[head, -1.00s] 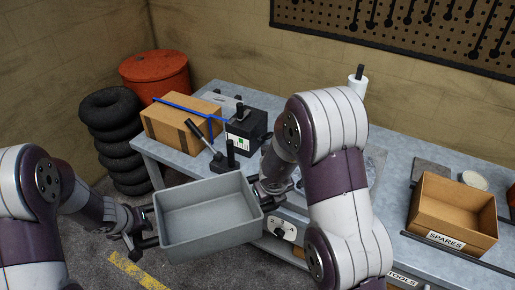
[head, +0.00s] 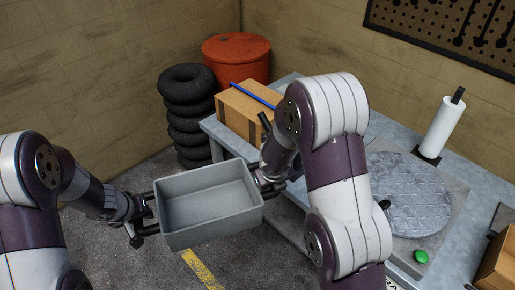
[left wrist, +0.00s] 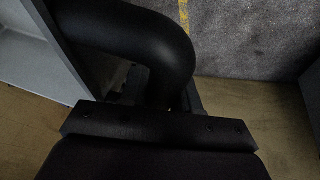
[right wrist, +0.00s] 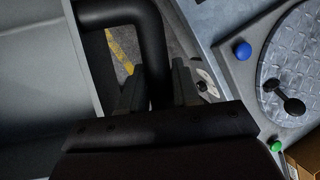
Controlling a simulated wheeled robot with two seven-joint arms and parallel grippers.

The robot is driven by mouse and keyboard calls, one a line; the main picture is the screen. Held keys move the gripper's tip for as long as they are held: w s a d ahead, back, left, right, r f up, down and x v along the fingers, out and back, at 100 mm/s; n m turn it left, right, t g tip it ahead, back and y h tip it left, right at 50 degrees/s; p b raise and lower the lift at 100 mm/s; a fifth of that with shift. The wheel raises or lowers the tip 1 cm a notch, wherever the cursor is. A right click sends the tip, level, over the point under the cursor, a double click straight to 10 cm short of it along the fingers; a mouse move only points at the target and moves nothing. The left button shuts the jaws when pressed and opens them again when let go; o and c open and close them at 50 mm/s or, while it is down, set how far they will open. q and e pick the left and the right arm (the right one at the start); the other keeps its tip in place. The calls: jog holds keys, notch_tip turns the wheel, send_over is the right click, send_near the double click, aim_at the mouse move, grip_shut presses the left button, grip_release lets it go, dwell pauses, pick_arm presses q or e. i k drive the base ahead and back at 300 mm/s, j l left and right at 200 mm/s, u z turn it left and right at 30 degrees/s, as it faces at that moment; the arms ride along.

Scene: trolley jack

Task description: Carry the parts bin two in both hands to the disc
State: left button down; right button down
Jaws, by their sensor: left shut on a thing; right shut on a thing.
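The grey parts bin (head: 205,235) is empty and hangs in the air between my two grippers, in front of the bench. My left gripper (head: 143,217) is shut on the bin's left black handle, which also shows in the left wrist view (left wrist: 150,30). My right gripper (head: 262,182) is shut on the right handle, which shows in the right wrist view (right wrist: 150,30). The bin looks about level. The round metal disc (head: 410,200) with a tread pattern lies on the bench to the right, partly hidden by my right arm. It also shows in the right wrist view (right wrist: 300,65).
A green button (head: 421,256) and a blue one (right wrist: 242,51) sit near the disc. A paper towel roll (head: 442,128) stands behind it. A cardboard box (head: 240,112) is on the bench's far left. Tyres (head: 188,120) and a red drum (head: 236,58) stand beyond. The disc's visible top is mostly clear.

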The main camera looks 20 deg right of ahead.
aim_at(402, 185)
jog(key=u, duration=0.4)
jog(key=i+l+u, duration=0.1)
jog(key=u, duration=0.3)
jog(key=l+u, duration=0.1)
jog(key=u, duration=0.3)
jog(key=i+l+u, duration=0.1)
jog(key=u, duration=0.3)
jog(key=l+u, duration=0.1)
jog(key=u, duration=0.75)
jog(key=l+u, duration=0.1)
jog(key=u, duration=0.75)
jog(key=l+u, duration=0.1)
jog(key=u, duration=0.75)
jog(key=k+u, duration=0.1)
jog(key=u, duration=0.6)
jog(key=k+u, duration=0.1)
jog(key=u, duration=0.6)
jog(key=j+u, duration=0.1)
jog(key=u, duration=0.6)
jog(key=k+j+u, duration=0.1)
jog(key=u, duration=0.6)
jog(key=j+u, duration=0.25)
jog(key=u, duration=0.45)
jog(key=j+u, duration=0.1)
jog(key=u, duration=0.6)
jog(key=i+j+u, duration=0.1)
jog(key=u, duration=0.6)
jog(key=j+u, duration=0.15)
jog(key=u, duration=0.55)
jog(key=i+l, duration=0.05)
